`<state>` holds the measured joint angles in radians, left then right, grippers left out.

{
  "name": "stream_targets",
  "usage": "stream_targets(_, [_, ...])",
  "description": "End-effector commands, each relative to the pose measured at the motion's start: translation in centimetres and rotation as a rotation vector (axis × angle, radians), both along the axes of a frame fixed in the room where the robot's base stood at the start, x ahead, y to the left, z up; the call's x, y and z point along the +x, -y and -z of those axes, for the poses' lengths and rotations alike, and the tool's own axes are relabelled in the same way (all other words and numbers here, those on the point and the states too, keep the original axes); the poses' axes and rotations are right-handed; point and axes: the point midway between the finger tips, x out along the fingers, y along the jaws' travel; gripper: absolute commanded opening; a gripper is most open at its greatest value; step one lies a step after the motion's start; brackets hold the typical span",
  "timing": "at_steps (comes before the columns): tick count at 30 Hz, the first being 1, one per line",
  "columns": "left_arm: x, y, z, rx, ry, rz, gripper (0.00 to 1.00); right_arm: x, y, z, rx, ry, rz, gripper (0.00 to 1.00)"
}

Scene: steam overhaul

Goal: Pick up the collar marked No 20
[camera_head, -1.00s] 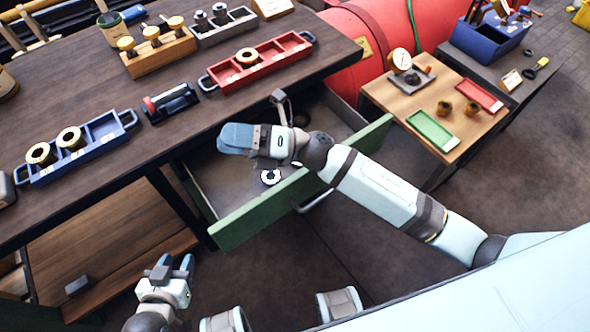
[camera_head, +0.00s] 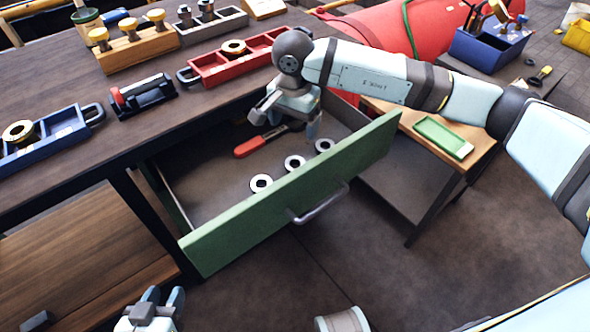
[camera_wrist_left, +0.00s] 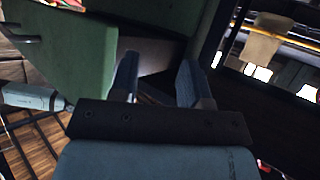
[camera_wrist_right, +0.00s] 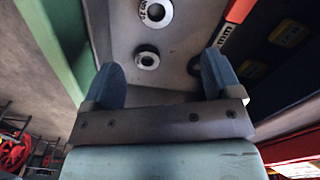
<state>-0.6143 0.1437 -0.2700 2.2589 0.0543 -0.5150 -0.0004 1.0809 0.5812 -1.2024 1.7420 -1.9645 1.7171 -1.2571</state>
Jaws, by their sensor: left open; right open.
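Three pale ring collars lie in the open green-fronted drawer (camera_head: 290,200): a left one (camera_head: 261,183), a middle one (camera_head: 295,162) and a right one (camera_head: 324,145). I cannot tell which head-view collar bears the tag. My right gripper (camera_head: 289,124) is open and empty, fingers down over the drawer, behind the collars. My left gripper (camera_head: 158,302) is open and empty, low at the picture's left, away from the drawer.
A red-handled tool (camera_head: 250,147) lies in the drawer near my right gripper. The bench edge overhangs the drawer's back. On the bench, a red tray (camera_head: 210,70) and a blue tray (camera_head: 62,140) hold other rings. A side table with a green tray (camera_head: 443,137) stands right.

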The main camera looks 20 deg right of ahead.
Motion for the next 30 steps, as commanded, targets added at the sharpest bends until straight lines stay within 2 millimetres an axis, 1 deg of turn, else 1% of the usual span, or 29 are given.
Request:
stream_targets(1, [0.0, 0.0, 0.1, -0.002, 0.002, 0.000, 0.43, -0.1, 0.0, 1.2, 0.000, -0.005, 0.000, 0.84])
stream_targets(3, [0.1, 0.1, 0.0, -0.008, 0.012, 0.002, 0.43, -0.2, 0.0, 2.8, 0.001, -0.006, 0.001, 0.84])
stream_targets(6, [0.5, 0.5, -0.6, -0.023, 0.041, 0.006, 0.43, -0.2, 0.0, 4.7, 0.002, -0.006, 0.001, 0.84])
stream_targets(9, [0.7, 0.7, -1.1, -0.035, 0.065, 0.009, 0.43, -0.1, 0.0, 6.3, 0.004, -0.005, 0.002, 0.84])
stream_targets(12, [0.9, 0.9, -1.5, -0.043, 0.079, 0.011, 0.43, -0.1, 0.0, 7.2, 0.003, -0.004, 0.001, 0.84])
stream_targets(17, [1.0, 1.0, -1.7, -0.050, 0.093, 0.013, 0.43, -0.1, 0.0, 7.9, 0.004, -0.004, 0.001, 0.84])
stream_targets(20, [1.1, 1.2, -1.9, -0.059, 0.107, 0.015, 0.43, -0.2, 0.2, 9.0, 0.005, -0.005, 0.002, 0.84])
stream_targets(23, [1.2, 1.5, -2.0, -0.073, 0.126, 0.019, 0.43, -0.3, 0.4, 10.5, 0.005, -0.006, 0.003, 0.84])
stream_targets(27, [1.6, 1.9, -3.0, -0.097, 0.170, 0.026, 0.43, -0.3, 0.5, 12.4, 0.005, -0.005, 0.001, 0.84])
stream_targets(30, [1.8, 2.0, -4.0, -0.107, 0.198, 0.030, 0.43, -0.2, 0.4, 12.7, 0.007, -0.003, 0.001, 0.84])
